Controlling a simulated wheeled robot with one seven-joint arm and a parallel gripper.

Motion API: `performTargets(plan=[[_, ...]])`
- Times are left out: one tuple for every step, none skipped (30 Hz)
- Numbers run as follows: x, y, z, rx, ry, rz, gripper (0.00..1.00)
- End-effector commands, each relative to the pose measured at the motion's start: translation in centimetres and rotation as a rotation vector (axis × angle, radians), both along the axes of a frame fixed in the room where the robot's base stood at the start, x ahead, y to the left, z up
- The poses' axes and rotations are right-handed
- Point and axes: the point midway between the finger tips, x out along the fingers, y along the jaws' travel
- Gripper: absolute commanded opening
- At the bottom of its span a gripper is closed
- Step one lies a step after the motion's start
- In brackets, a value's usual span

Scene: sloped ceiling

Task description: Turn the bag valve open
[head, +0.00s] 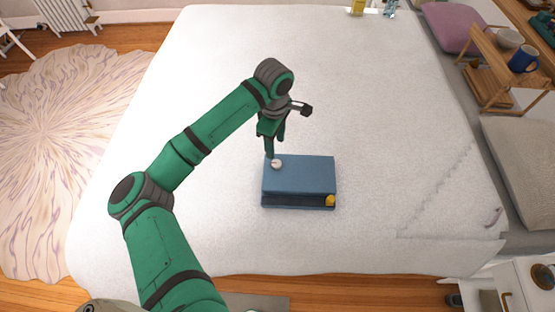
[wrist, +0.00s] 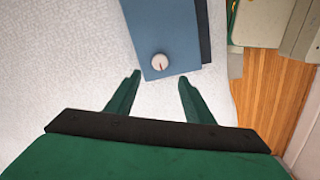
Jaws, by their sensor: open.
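The blue bag (head: 300,172) lies on the white bed, and part of it also shows in the wrist view (wrist: 172,30). A small round white valve (head: 277,164) sits on its top near the far left corner. In the wrist view the valve (wrist: 160,62) carries a thin red mark. My gripper (head: 274,148) is above and close by the valve. In the wrist view its two fingers stand apart and empty, with the valve ahead of and between the fingertips. I cannot tell whether a finger touches the bag.
A small yellow knob (head: 330,200) is at the bag's front right corner. The white bed (head: 400,150) around the bag is mostly clear. A wooden rack with a blue mug (head: 524,59) and cushions (head: 518,150) lie along the right side.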

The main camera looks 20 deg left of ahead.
Motion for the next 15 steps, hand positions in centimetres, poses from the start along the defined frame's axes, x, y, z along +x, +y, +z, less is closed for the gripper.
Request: performTargets(plan=[[0.0,-0.2,-0.8,-0.003,0.001,0.0,0.48],[-0.1,-0.2,-1.2,-0.004,0.002,0.0,0.48],[-0.1,-0.2,-1.9,-0.005,0.003,0.0,0.48],[-0.1,-0.1,-2.4,-0.005,0.003,0.002,0.48],[-0.1,-0.1,-3.0,-0.006,0.003,0.003,0.48],[-0.1,0.0,-3.7,-0.006,0.003,0.006,0.48],[-0.2,0.1,-4.3,-0.006,0.003,0.007,0.48],[-0.2,0.1,-4.9,-0.007,0.003,0.008,0.48],[-0.2,0.2,-5.5,-0.006,0.002,0.009,0.48],[-0.2,0.3,-6.0,-0.007,0.002,0.01,0.48],[-0.2,0.3,-6.5,-0.007,0.002,0.011,0.48],[-0.2,0.4,-7.1,-0.006,0.002,0.012,0.48],[-0.2,0.4,-7.5,-0.007,0.002,0.012,0.48],[-0.2,0.4,-7.9,-0.007,0.002,0.012,0.48],[-0.2,0.5,-8.3,-0.006,0.002,0.012,0.48]])
